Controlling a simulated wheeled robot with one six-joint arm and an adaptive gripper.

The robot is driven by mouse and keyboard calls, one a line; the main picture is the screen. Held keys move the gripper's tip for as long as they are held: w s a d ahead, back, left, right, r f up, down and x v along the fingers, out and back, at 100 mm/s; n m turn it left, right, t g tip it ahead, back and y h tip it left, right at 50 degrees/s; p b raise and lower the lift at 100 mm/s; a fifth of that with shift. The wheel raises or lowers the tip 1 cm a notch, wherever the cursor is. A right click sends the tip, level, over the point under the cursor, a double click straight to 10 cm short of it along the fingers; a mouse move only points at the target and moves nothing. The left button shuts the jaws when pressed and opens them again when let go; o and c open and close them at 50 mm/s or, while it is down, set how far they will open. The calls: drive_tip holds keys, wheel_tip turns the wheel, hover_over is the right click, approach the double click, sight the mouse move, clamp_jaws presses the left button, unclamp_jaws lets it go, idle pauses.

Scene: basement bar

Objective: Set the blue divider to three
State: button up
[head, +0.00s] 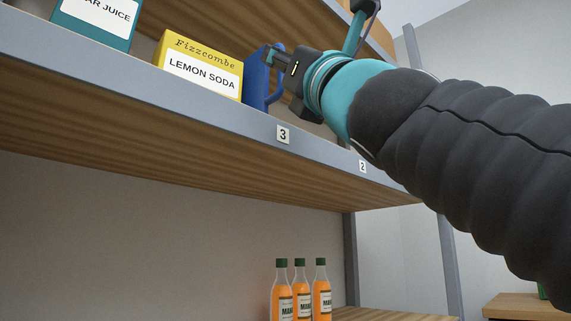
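The blue divider (256,77) stands upright on the upper shelf, just right of the yellow Lemon Soda box (205,72). A curved blue handle shows at its right side. It stands a little left of the label 3 (283,134) on the shelf's front edge; the label 2 (362,166) is farther right. My gripper (275,62) is at the divider's upper right, with its fingertips against or very close to it. The fingers are partly hidden, so I cannot tell whether they are closed on the divider.
A teal juice box (98,22) stands farther left on the same shelf (120,92). Several orange bottles (301,295) with green caps stand on a lower shelf. A grey upright post (414,55) is at the right. My arm hides much of the shelf's right part.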

drive_tip(key=v, duration=0.9)
idle(0.3)
drive_tip(key=w+d+f+m+g+h+p, duration=0.1)
drive_tip(key=w+d+f+m+g+h, duration=0.25)
drive_tip(key=f+m, duration=0.5)
drive_tip(key=w+d+f+m+g+h+p, duration=0.1)
drive_tip(key=w+d+f+m+h+p, duration=0.1)
drive_tip(key=w+f+m+h, duration=0.55)
drive_tip(key=w+d+f+m+g+h+p, duration=0.1)
drive_tip(key=w+d+f+m+g+h, duration=0.15)
drive_tip(key=f+m, duration=0.8)
drive_tip(key=s+f+m+g+p, duration=0.1)
drive_tip(key=s+f+m+g, duration=0.2)
drive_tip(key=f, duration=0.8)
drive_tip(key=s+f+m+g+p, duration=0.1)
drive_tip(key=s+f+m+g, duration=0.3)
drive_tip(key=f+m, duration=0.3)
drive_tip(key=s+d+f+m+g+p, duration=0.1)
drive_tip(key=s+f+m+g, duration=0.3)
drive_tip(key=f, duration=1.1)
drive_tip(key=shift+s+f+m+y, duration=0.2)
drive_tip(key=shift+s+m+y, duration=0.3)
drive_tip(key=shift+s, duration=0.2)
